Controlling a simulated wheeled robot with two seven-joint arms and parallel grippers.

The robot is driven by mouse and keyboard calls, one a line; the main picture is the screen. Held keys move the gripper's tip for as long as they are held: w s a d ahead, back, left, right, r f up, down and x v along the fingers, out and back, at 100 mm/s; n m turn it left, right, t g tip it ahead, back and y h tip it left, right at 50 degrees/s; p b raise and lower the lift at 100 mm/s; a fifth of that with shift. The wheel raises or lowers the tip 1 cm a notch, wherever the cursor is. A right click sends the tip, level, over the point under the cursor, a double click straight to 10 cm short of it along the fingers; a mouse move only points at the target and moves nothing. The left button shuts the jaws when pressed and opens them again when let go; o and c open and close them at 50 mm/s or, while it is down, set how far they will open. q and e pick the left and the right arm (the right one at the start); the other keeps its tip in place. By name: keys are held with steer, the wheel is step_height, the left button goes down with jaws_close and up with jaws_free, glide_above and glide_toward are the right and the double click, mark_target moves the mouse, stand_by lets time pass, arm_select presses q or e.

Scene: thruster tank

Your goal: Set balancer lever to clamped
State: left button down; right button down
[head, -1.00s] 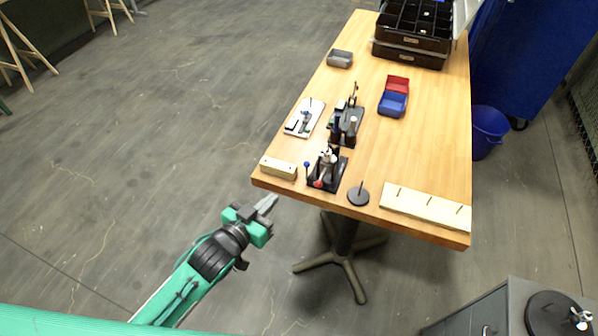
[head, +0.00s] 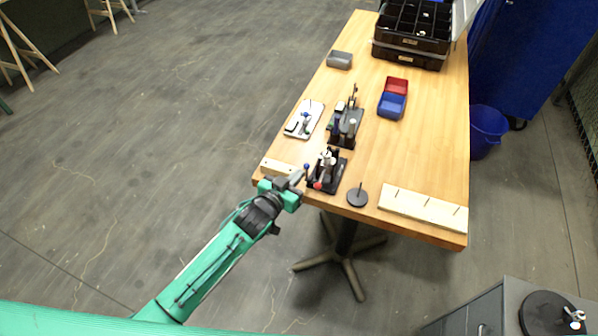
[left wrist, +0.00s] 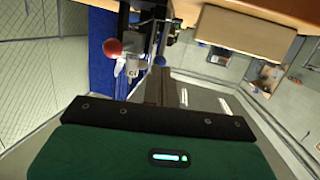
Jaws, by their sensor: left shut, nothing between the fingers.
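The balancer (head: 328,172) is probably the small black-based device with metal parts at the table's near-left corner. A blue ball knob (head: 307,166) is on its left and a red ball knob (head: 317,185) is at its front. In the left wrist view the red knob (left wrist: 112,47) and the blue knob (left wrist: 159,60) also show, beside the metal part. I cannot tell which knob belongs to the clamp lever, or its setting. My left gripper (head: 297,178) is shut and empty, at the table's corner just left of the knobs. It seems apart from them. My right gripper is out of view.
A wooden block (head: 278,167) lies just behind my left gripper. A second black device (head: 345,125), a white tray (head: 304,120) and a round black base with a pin (head: 357,196) stand close by. A pale board (head: 423,209) lies along the front edge.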

arm_select(q)
steer(key=shift+w+d+f, duration=0.1)
steer(key=shift+w+d, duration=0.2)
steer(key=shift+w, duration=0.3)
